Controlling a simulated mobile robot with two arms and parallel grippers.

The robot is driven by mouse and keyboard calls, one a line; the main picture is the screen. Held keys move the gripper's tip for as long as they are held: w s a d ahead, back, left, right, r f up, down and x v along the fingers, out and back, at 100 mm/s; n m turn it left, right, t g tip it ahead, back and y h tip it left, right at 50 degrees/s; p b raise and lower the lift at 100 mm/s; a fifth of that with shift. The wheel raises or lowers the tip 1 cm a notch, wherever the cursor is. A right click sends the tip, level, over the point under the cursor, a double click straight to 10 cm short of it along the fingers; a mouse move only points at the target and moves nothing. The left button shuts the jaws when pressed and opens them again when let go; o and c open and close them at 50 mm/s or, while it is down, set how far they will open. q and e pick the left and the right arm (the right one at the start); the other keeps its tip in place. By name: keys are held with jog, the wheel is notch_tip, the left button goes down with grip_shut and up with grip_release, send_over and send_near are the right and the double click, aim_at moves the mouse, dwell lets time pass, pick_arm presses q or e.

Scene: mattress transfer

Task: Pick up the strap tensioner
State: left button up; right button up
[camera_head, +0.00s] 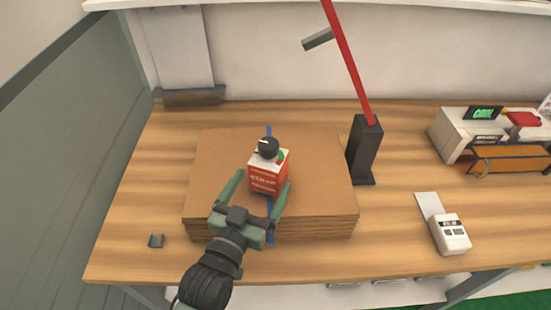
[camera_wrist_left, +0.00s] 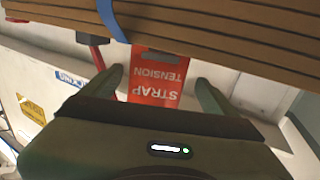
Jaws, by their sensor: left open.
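The strap tensioner is a small red and white box (camera_head: 268,177) with a dark round knob on top. It stands on a stack of brown cardboard sheets (camera_head: 325,165) in the middle of the table. My left gripper (camera_head: 259,190) is open, with one finger on each side of the box. In the left wrist view the red face of the strap tensioner (camera_wrist_left: 158,78) reads "STRAP TENSION" and shows between the two open fingers (camera_wrist_left: 158,85). Whether the fingers touch it cannot be told. My right gripper is not in view.
A blue strap (camera_head: 270,236) runs over the stack. A black stand (camera_head: 365,150) with a red arm (camera_head: 349,62) stands right of it. A white handheld device (camera_head: 450,233) and a white machine (camera_head: 452,130) are at the right.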

aim_at(262, 182)
pick_arm(q)
jog(key=w, duration=0.1)
jog(key=w+d+p, duration=0.1)
jog(key=w, duration=0.1)
jog(key=shift+d+r, duration=0.2)
jog(key=shift+r, duration=0.2)
jog(key=p+x, duration=0.1)
jog(key=x, duration=0.2)
jog(key=shift+w+d+r, duration=0.1)
jog(key=shift+w+d, duration=0.1)
jog(key=shift+d, duration=0.05)
jog(key=shift+w+d, duration=0.1)
jog(key=shift+w, duration=0.2)
grip_shut()
jog(key=shift+r, duration=0.1)
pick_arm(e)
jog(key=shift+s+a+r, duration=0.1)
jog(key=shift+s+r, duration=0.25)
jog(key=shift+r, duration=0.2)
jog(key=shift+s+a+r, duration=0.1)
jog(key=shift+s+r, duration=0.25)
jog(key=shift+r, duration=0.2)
